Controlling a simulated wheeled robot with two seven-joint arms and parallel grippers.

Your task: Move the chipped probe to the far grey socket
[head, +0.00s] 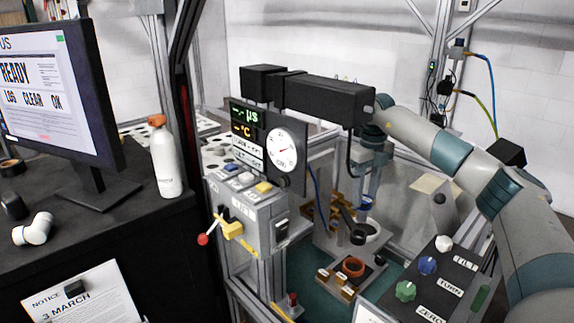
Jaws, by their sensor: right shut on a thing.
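My right arm comes in from the right, and its gripper (366,192) points down inside the frame. It is shut on a small, partly hidden thing with blue on it, most likely the probe (367,203); no chip can be made out at this size. A pale grey ring (373,233), perhaps the far grey socket, lies below it. Nearer, an orange-brown ring socket (352,267) sits on a grey plate. A dark rod with a round end (352,228) stands between them and partly hides the grey ring. My left gripper is not in view.
A black gantry beam (325,97) spans above. A dark panel with knobs (427,266) stands right. Metal frame posts flank the space. A monitor (50,95) and white bottle (165,160) occupy the left bench.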

